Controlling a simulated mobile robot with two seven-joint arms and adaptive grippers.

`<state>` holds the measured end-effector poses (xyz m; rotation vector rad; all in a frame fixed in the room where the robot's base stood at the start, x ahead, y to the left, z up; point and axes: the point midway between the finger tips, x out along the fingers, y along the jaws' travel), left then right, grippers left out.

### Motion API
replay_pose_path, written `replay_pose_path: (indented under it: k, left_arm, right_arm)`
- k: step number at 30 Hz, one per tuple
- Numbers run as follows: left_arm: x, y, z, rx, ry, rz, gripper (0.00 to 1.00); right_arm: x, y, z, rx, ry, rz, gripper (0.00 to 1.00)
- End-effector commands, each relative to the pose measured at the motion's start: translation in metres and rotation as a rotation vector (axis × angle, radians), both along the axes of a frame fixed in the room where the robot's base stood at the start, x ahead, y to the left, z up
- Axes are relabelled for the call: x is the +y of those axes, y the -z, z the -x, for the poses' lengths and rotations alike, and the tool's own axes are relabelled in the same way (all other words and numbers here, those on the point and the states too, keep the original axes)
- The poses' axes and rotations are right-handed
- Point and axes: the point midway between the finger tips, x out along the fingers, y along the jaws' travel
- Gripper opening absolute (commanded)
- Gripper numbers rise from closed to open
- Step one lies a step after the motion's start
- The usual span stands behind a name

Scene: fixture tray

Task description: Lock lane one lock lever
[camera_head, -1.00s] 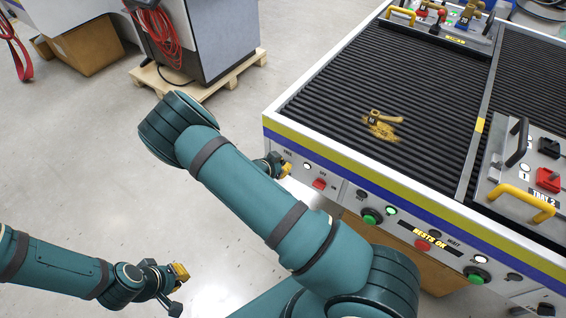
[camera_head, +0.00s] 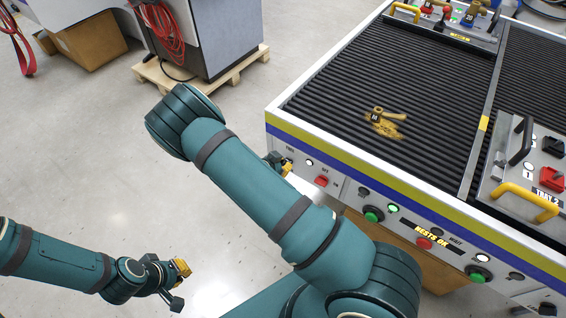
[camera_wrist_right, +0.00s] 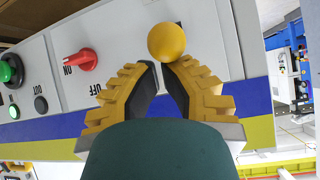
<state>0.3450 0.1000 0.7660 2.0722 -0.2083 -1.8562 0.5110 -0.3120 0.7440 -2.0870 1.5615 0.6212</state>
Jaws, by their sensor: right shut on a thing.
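The lane one lock lever shows in the right wrist view as a round yellow knob (camera_wrist_right: 167,42) in front of the white front panel. My right gripper (camera_wrist_right: 158,68) is shut on it, with the knob standing out just past the fingertips. The lever's shaft is hidden by the fingers. In the head view my right gripper (camera_head: 284,168) is at the left end of the machine's front panel, mostly behind my own arm, and the lever cannot be made out. My left gripper (camera_head: 181,268) hangs over the floor, far from the panel; its jaws are too small to read.
A red ON/OFF switch (camera_wrist_right: 82,61) is close beside the right gripper. Green buttons (camera_head: 373,214) and lamps line the panel. A tray (camera_head: 520,170) with yellow handles stands at right.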

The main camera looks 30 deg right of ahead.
Motion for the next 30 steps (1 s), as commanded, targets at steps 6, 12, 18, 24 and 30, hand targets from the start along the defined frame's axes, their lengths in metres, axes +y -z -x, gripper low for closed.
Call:
replay_pose_path:
  k: [6,12,18,24,30]
  left_arm:
    - [0.000,0.004,0.001,0.002,0.002,0.000,0.00]
    - [0.000,0.011,0.002,0.005,0.004,0.001,0.00]
    - [0.000,0.019,0.000,0.000,0.003,0.000,0.00]
    - [0.000,0.027,-0.001,-0.003,0.002,-0.001,0.00]
    - [0.000,0.032,-0.002,-0.007,0.002,-0.001,0.00]
  right_arm:
    - [0.008,0.011,0.003,0.002,-0.001,-0.004,0.00]
    - [0.015,0.025,0.006,0.001,-0.001,-0.002,0.00]
    - [0.020,0.039,0.009,0.002,0.000,-0.003,0.00]
    - [0.022,0.051,0.009,0.002,0.000,-0.002,0.00]
    - [0.023,0.060,0.009,0.001,-0.001,-0.002,0.00]
